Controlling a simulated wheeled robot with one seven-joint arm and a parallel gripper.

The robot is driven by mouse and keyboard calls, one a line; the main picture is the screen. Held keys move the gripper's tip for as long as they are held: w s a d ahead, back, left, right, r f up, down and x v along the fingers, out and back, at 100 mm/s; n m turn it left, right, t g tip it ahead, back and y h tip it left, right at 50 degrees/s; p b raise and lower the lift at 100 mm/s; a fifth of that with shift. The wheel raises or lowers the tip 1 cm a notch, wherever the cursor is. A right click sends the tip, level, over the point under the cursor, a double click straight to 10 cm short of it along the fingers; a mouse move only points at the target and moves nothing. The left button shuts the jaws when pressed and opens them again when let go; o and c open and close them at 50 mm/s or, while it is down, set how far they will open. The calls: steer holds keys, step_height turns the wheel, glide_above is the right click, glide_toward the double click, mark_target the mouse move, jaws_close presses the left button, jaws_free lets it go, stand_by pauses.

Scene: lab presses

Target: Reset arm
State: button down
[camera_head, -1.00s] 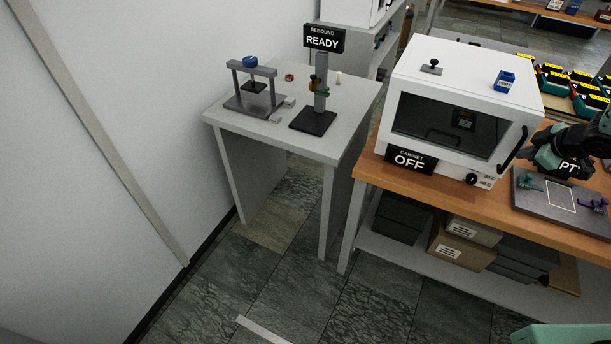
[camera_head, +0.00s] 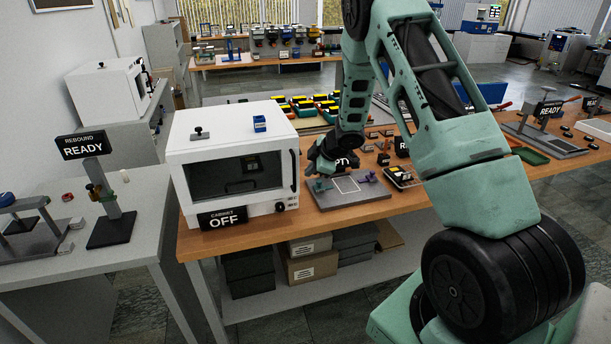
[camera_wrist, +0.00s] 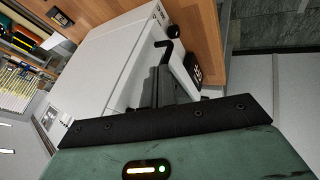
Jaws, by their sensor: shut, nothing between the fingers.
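My arm (camera_head: 400,110) reaches over the wooden bench. My gripper (camera_head: 318,170) is low over the bench, just right of the white cabinet (camera_head: 232,128). Its fingers are small and partly hidden in the head view. In the wrist view my gripper (camera_wrist: 160,72) is shut and empty, with its fingers pointing toward the cabinet's front. The cabinet (camera_wrist: 105,62) shows there with a bent dark handle and a knob. A gap between fingers and cabinet is hard to judge.
A sign reading OFF (camera_head: 222,217) stands before the cabinet. A grey plate (camera_head: 350,196) with small teal and purple parts lies below my gripper. The REBOUND READY stand (camera_head: 108,205) is on the left table. Trays and tools crowd the bench to the right.

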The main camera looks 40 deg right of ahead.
steer(key=v, duration=0.7)
steer(key=shift+d+b, duration=0.2)
steer(key=shift+b, duration=0.1)
steer(key=s+a+r+m+h+b, duration=0.1)
steer(key=s+a+m+b, duration=0.15)
steer(key=a, duration=0.95)
steer(key=s+a+r+m+b, duration=0.1)
steer(key=a+b, duration=0.2)
steer(key=a, duration=0.9)
steer(key=s+a+f+g+b, duration=0.1)
steer(key=s+a, duration=0.4)
steer(key=s, duration=0.5)
steer(key=s+a+f+g+b, duration=0.1)
steer(key=s+a+g+b, duration=0.1)
steer(key=s+a, duration=0.3)
steer(key=s+a+g+b, duration=0.1)
steer(key=s+a+g, duration=0.3)
steer(key=s, duration=1)
steer(key=shift+s+a+f+b, duration=0.35)
steer(key=shift+a+f+b, duration=0.05)
steer(key=shift+a, duration=0.2)
steer(key=shift+w, duration=0.1)
